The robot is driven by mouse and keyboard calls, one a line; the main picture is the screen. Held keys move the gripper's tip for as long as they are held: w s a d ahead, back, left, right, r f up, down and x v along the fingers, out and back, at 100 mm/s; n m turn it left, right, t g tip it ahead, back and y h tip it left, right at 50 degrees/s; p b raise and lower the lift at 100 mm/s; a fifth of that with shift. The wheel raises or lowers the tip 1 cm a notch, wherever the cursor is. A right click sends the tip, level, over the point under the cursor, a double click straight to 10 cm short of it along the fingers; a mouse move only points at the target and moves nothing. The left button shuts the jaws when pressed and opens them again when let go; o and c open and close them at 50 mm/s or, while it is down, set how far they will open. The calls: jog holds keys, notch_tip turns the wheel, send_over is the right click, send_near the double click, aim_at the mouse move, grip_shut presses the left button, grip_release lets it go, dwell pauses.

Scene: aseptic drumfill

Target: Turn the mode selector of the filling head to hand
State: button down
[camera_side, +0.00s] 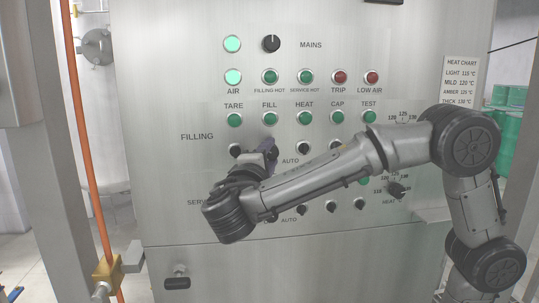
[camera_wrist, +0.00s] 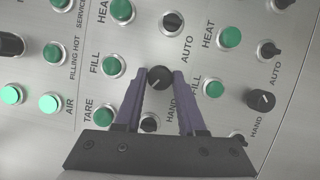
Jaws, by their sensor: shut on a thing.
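The filling head's mode selector (camera_wrist: 160,78) is a round black knob between the printed words HAND and AUTO, beneath the FILL lamp of the filling row. My gripper (camera_wrist: 160,74) has one finger on each side of this knob and is shut on it. In the side view my gripper (camera_side: 270,151) reaches the panel in the filling row and largely hides the knob. The HAND label (camera_wrist: 171,110) is just below the knob in the wrist view, and AUTO (camera_wrist: 187,50) is above and to its right. I cannot make out which way the knob's pointer faces.
Other black knobs sit close by, one under HEAT (camera_wrist: 172,22) and one under TARE (camera_wrist: 150,124). The service row has a similar selector (camera_wrist: 260,99). Green lamps surround the fingers. The AIR lamp (camera_side: 233,77) is brightly lit. An orange pipe (camera_side: 84,150) stands left of the panel.

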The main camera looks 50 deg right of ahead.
jog(key=shift+n, duration=0.3)
jog(key=c, duration=0.5)
grip_release()
jog(key=v, duration=0.7)
jog(key=shift+s+a, duration=0.1)
jog(key=shift+a, duration=0.2)
jog(key=shift+d+f, duration=0.1)
